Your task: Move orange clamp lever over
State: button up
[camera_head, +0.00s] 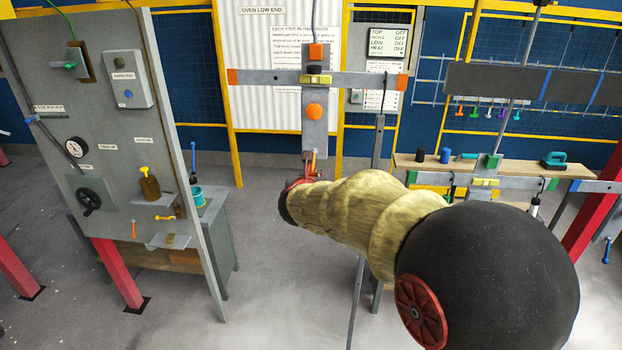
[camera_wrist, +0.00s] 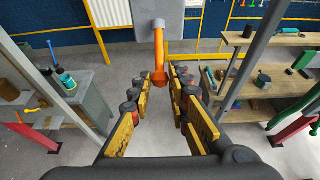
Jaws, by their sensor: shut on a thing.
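The orange clamp lever (camera_wrist: 158,48) hangs down from a grey plate (camera_wrist: 156,9) in the wrist view, its lower end between my fingertips. My gripper (camera_wrist: 159,80) has yellow-padded fingers and is shut on that lower end. In the head view my gripper (camera_head: 301,183) is at the bottom of the hanging grey bracket (camera_head: 315,137). A short piece of the orange lever (camera_head: 314,160) shows just above it there. My own arm hides what lies behind and below the grip.
The bracket hangs from a crossbar (camera_head: 355,80) with orange ends. A grey control panel (camera_head: 110,130) stands at left. A workbench (camera_head: 415,160) with tools is at right. A vertical pole (camera_head: 366,210) stands close right of my gripper. Open floor (camera_head: 270,290) lies in front.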

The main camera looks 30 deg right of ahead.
jog(key=shift+f, duration=0.25)
jog(key=shift+w+d+f+b, duration=0.2)
jog(key=shift+w+f+b, duration=0.1)
jog(key=shift+f+b, duration=0.25)
jog(key=shift+w+d+f+b, duration=0.2)
jog(key=shift+w+f+b, duration=0.1)
jog(key=shift+b, duration=0.3)
jog(key=shift+f, duration=0.1)
jog(key=shift+f+b+x, duration=0.2)
jog(key=shift+b+x, duration=0.7)
jog(key=shift+x, duration=0.2)
jog(key=o, duration=0.9)
jog(key=shift+r, duration=0.1)
